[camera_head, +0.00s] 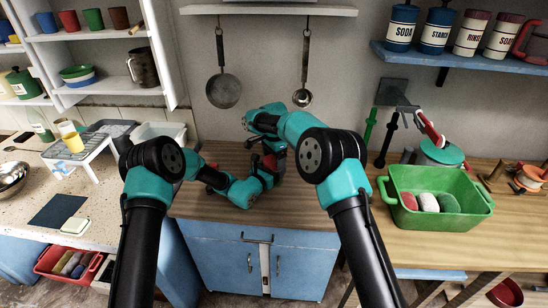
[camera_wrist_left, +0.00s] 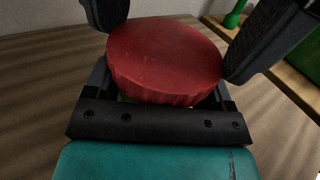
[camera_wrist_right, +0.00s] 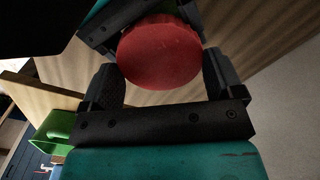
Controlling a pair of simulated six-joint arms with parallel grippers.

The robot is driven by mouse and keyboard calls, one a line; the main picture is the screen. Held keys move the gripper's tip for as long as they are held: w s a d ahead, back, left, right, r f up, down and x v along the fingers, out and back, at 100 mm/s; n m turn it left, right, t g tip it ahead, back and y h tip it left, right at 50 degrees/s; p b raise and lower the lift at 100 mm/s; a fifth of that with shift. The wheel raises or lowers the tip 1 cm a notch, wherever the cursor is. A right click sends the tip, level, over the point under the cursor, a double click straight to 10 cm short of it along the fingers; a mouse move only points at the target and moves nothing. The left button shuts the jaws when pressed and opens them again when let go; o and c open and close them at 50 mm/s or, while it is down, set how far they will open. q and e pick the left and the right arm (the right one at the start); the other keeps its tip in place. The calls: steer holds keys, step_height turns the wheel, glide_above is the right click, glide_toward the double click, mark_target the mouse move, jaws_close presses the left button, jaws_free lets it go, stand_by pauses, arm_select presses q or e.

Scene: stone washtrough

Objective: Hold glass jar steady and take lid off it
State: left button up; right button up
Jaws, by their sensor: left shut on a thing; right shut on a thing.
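The jar's red round lid shows small between my grippers in the head view (camera_head: 269,162), large in the left wrist view (camera_wrist_left: 165,55) and in the right wrist view (camera_wrist_right: 160,52). My left gripper (camera_head: 262,175) is shut low, its fingers passing under the lid to the jar, whose glass is almost wholly hidden. My right gripper (camera_head: 276,150) comes from above and behind; its fingers stand either side of the lid and are shut on it. The lid looks level over the jar; whether any gap lies between them cannot be told.
A green bin (camera_head: 435,205) with several colored things stands on the counter at right. A pan (camera_head: 223,90) and a ladle (camera_head: 303,97) hang on the wall behind. A small white stand (camera_head: 80,150) is at left. The wooden counter (camera_head: 310,215) in front is clear.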

steer(key=n, duration=1.5)
steer(key=shift+n, duration=0.3)
steer(key=n, duration=1.5)
steer(key=shift+r, duration=0.1)
steer(key=n, duration=1.1)
